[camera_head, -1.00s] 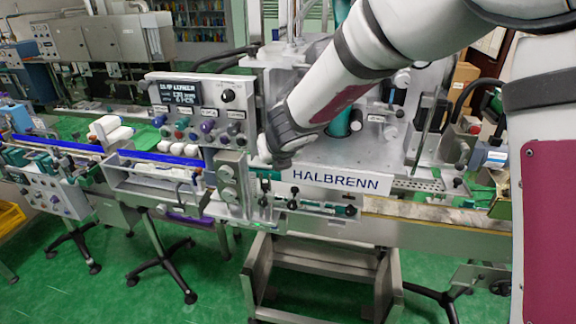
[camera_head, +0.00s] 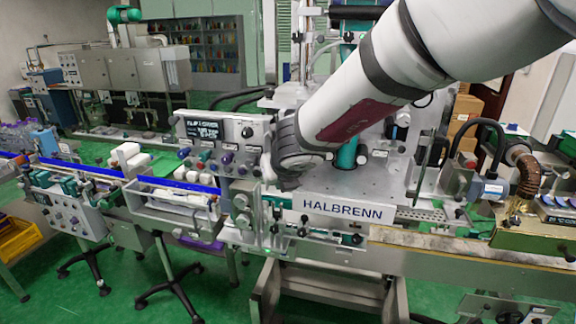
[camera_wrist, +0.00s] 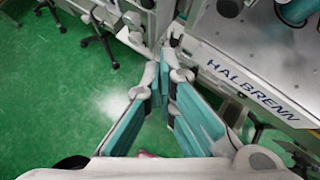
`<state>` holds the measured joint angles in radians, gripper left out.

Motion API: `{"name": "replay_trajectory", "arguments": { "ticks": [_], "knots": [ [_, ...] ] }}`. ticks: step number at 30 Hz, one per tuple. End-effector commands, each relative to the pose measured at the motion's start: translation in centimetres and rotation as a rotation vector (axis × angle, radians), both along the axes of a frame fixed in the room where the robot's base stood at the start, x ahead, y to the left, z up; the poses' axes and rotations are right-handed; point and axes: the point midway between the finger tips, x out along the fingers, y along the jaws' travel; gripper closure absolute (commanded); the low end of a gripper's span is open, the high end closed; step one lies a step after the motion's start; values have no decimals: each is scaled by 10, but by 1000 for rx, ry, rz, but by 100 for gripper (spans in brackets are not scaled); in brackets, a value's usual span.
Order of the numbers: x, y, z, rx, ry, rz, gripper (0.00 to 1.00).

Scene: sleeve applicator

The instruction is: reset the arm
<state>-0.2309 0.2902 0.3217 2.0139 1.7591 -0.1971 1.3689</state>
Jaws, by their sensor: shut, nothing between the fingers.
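My gripper (camera_wrist: 166,66) shows in the wrist view with its teal-padded fingers brought together at the tips. Nothing is seen between them. It hangs over the front of the machine, and green floor shows below and to the left of the fingers. In the head view my arm reaches in from the upper right and its wrist ends in front of the machine, just left of and above the HALBRENN nameplate (camera_head: 343,209). The same nameplate runs along the right in the wrist view (camera_wrist: 250,83). The fingers are hard to make out in the head view.
A control panel (camera_head: 222,145) with knobs and a display stands left of my wrist. A conveyor with a blue rail (camera_head: 180,184) runs left, carrying white items. A hose and brass-coloured parts (camera_head: 526,180) are at the right.

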Motion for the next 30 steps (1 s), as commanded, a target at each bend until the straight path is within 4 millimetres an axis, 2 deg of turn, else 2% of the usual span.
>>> {"name": "replay_trajectory", "arguments": {
  "ticks": [5, 9, 12, 17, 21, 27, 30],
  "knots": [
    [-2, -20, 53, -222, -226, 327, 100],
    [-29, -43, 86, -508, -411, 670, 100],
    [-57, -65, 95, -731, -505, 909, 100],
    [-110, -112, 87, -1090, -573, 1286, 100],
    [-161, -164, 65, -1373, -539, 1617, 100],
    [-221, -235, 34, -1620, -393, 2009, 100],
    [-239, -256, 26, -1671, -331, 2127, 100]
  ]
}}
